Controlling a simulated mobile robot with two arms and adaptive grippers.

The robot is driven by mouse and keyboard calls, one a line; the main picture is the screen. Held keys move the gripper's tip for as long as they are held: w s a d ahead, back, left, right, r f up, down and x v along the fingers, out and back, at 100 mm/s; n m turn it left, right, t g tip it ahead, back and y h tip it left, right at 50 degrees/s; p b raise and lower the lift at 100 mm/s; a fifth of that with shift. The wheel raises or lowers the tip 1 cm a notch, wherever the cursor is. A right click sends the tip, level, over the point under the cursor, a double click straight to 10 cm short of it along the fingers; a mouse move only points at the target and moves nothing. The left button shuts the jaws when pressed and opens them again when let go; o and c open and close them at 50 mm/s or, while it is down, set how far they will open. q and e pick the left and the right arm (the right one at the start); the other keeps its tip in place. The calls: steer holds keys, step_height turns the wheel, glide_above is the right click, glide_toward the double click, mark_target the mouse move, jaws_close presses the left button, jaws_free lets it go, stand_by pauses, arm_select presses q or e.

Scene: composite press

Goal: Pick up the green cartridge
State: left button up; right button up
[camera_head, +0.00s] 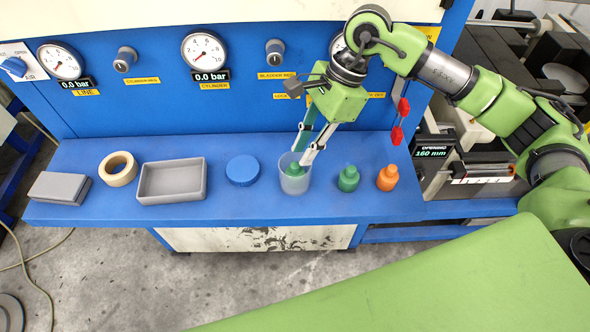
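A green cartridge (348,179) stands upright on the blue shelf, between a translucent cup (295,184) and an orange cartridge (387,178). Another green piece (294,170) of similar shape shows inside the cup. My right gripper (304,154) points down at the cup from above, left of the free-standing green cartridge. Its two fingers are apart, with their tips near the cup's rim and the green piece's top. I cannot tell whether they touch it. My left gripper is not in view.
On the blue shelf (220,208) lie a blue round lid (242,171), a grey tray (171,198), a tape roll (118,169) and a grey block (60,188). The gauge panel (155,85) rises behind. Red tags (397,134) hang right of my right gripper.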

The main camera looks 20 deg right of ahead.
mark_target(295, 164)
steer(key=x, duration=0.1)
steer(key=p+x, duration=0.1)
steer(key=x, duration=0.1)
steer(key=shift+s+a+r+p, duration=0.1)
steer(key=shift+s+a+p, duration=0.1)
steer(key=shift+a+p, duration=0.1)
steer(key=shift+f, duration=0.2)
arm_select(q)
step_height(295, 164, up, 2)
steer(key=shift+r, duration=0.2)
arm_select(e)
steer(key=shift+w+f, duration=0.1)
jaws_close()
